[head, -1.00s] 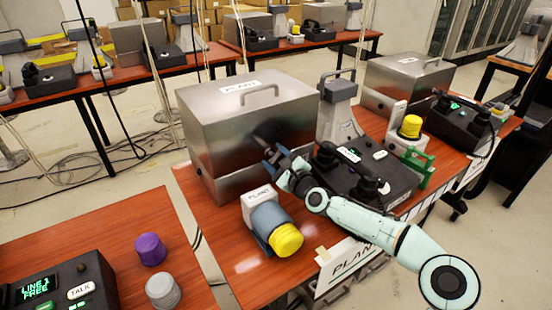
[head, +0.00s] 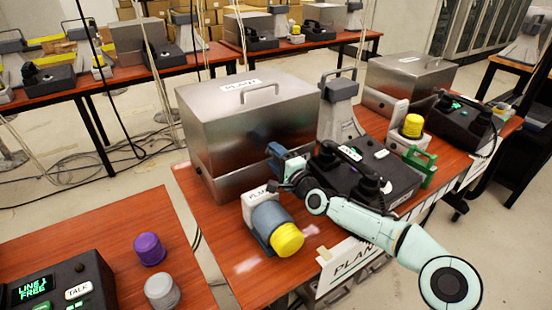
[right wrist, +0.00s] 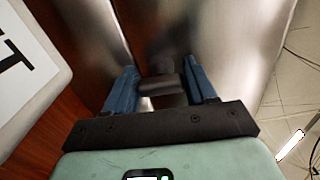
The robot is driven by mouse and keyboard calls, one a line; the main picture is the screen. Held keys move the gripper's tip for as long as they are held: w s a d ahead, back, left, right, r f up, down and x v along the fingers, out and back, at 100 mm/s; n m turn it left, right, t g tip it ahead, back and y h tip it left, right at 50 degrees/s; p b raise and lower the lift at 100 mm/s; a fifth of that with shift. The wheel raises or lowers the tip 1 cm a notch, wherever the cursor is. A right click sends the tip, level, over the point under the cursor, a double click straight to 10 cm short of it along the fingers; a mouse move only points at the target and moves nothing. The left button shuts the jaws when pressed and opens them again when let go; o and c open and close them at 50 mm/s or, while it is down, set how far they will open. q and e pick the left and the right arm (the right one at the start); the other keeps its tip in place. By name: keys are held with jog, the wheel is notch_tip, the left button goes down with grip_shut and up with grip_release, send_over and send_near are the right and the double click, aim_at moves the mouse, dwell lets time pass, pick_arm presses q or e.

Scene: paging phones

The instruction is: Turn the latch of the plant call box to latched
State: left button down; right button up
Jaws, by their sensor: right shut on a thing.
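The plant call box (head: 225,125) is a large closed metal box with a PLANT label and a handle on its lid. It stands on the red-brown table. My right gripper (head: 285,158) is at its front face. In the right wrist view the latch (right wrist: 165,84), a dark lever on the metal, sits between the two blue fingers of my right gripper (right wrist: 162,88), which are shut on it. In the head view the gripper hides the latch, so its angle is hard to tell there. My left gripper is not in view.
The table's left front is clear.

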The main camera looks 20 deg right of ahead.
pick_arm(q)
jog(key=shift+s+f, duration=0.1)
pick_arm(e)
jog(key=shift+n, duration=0.4)
jog(key=o, duration=1)
jog(key=shift+c, duration=0.2)
jog(key=shift+s, duration=0.1)
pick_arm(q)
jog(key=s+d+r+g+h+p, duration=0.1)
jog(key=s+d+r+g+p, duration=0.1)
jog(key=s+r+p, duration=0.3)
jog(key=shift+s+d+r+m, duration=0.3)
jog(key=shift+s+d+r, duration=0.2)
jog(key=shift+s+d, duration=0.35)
pick_arm(e)
jog(key=s+d, duration=0.1)
jog(key=s, duration=1.2)
jog(key=shift+d, duration=0.4)
